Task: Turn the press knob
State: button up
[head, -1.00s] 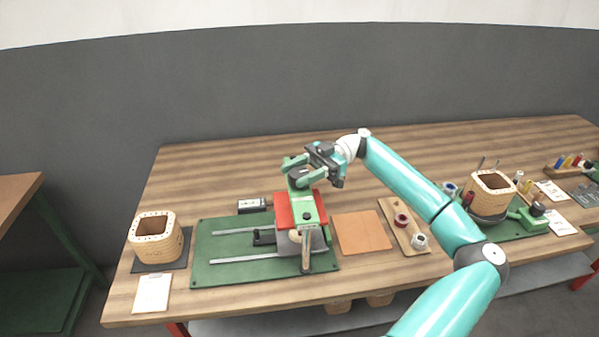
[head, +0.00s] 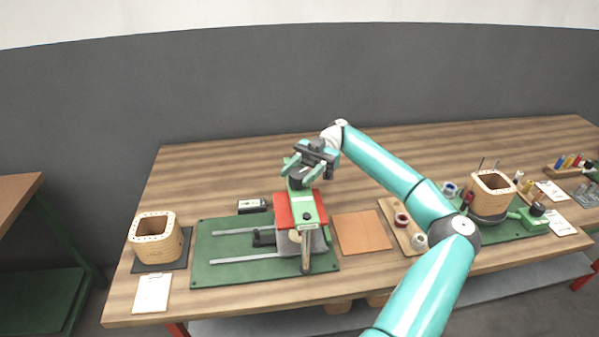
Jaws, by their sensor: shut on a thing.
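The press (head: 308,216) stands on a green base plate (head: 215,271) with two rails, left of the middle of the bench. It has a red body part (head: 284,213) and a green arm on top. The dark round press knob (head: 297,181) sits at the far top end of the press. My gripper (head: 296,170) is over the knob, with its jaws shut on it. The fingers and wrist hide part of the knob.
A wooden coil form (head: 156,241) stands on a dark mat at left, with a white card in front. An orange sheet (head: 362,233) and a spool board (head: 391,214) lie to the right. The bench behind is clear.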

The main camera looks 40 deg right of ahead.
jog(key=shift+a, duration=0.1)
jog(key=o, duration=1)
jog(key=shift+a, duration=0.1)
notch_tip(320, 180, up, 3)
jog(key=shift+f, duration=0.1)
jog(key=s+a+r, duration=0.2)
jog(key=s+r, duration=0.1)
jog(key=s, duration=0.1)
jog(key=s+a+r, duration=0.3)
jog(key=r, duration=0.1)
jog(key=s+a+r, duration=0.2)
jog(key=s+r, duration=0.1)
jog(key=s, duration=0.1)
jog(key=shift+s+a+r, duration=0.15)
jog(key=shift+s+a, duration=0.15)
jog(key=shift+a, duration=0.05)
